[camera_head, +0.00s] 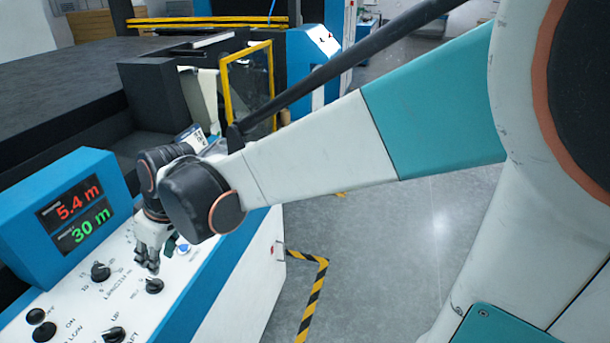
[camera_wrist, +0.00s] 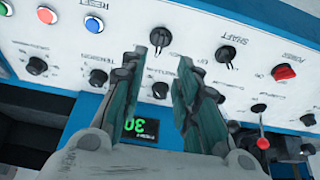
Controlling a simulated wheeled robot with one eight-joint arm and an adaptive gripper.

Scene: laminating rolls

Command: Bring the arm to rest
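My gripper (camera_head: 150,255) hangs over the white control panel (camera_head: 190,275) with its fingers pointing down, near a black knob (camera_head: 154,286). In the wrist view my gripper (camera_wrist: 158,95) shows two fingers spread apart with nothing between them. Beyond the fingertips a knob (camera_wrist: 160,38) and the shaft knob (camera_wrist: 226,54) sit on the panel. I see no finger closed on a knob; whether a fingertip touches the panel cannot be told. My arm reaches across the head view from the right.
A blue display box (camera_head: 70,210) reads 5.4 m and 30 m. Buttons, a red knob (camera_wrist: 284,72) and a red-tipped lever (camera_wrist: 263,143) stand out from the panel. A yellow-framed guard (camera_head: 248,90) and dark machine are behind. Grey floor (camera_head: 400,250) with a striped line is open at right.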

